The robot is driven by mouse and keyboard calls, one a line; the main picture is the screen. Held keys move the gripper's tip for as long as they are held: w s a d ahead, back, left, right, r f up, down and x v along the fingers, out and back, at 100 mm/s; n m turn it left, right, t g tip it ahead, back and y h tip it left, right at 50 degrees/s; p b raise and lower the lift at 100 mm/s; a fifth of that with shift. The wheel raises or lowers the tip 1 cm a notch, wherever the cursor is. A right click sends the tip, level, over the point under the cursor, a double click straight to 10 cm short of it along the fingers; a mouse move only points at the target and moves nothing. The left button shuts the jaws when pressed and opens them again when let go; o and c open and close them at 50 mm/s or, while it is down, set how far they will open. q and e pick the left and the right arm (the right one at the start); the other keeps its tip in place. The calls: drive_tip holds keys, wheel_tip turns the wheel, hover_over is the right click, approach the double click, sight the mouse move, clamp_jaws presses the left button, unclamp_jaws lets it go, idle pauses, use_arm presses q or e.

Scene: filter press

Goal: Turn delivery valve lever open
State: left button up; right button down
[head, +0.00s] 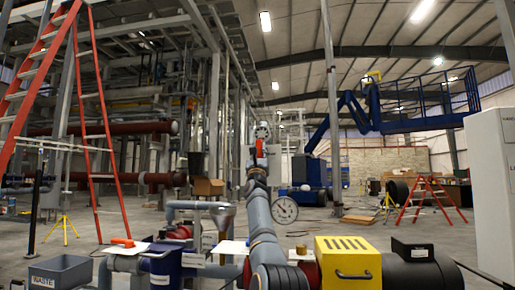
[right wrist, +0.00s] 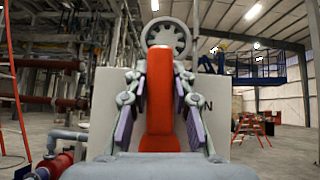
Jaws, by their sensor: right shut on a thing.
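A red-orange lever (right wrist: 160,95) stands upright between the fingers of my right gripper (right wrist: 160,110) in the right wrist view. The purple-grey finger pads are on both sides of it. In the head view my right gripper (head: 261,141) is at the end of my raised arm, in the middle, with a small part of the red lever (head: 259,150) showing. A round grey spoked part (right wrist: 166,38) is behind the top of the lever. A white plate (right wrist: 208,100) behind it carries partly hidden lettering. My left gripper is not in view.
A round gauge (head: 284,210) is just right of my arm. Another orange handle (head: 122,242) lies on the left pipework. A grey waste bin (head: 60,273) is at lower left.

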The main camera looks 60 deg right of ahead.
drive_tip(key=shift+s+d+f+m+g+h, duration=0.15)
drive_tip(key=shift+m+g+h, duration=0.25)
drive_tip(key=shift+m+g, duration=0.5)
drive_tip(key=c, duration=1.1)
unclamp_jaws()
drive_tip(key=shift+s, duration=0.1)
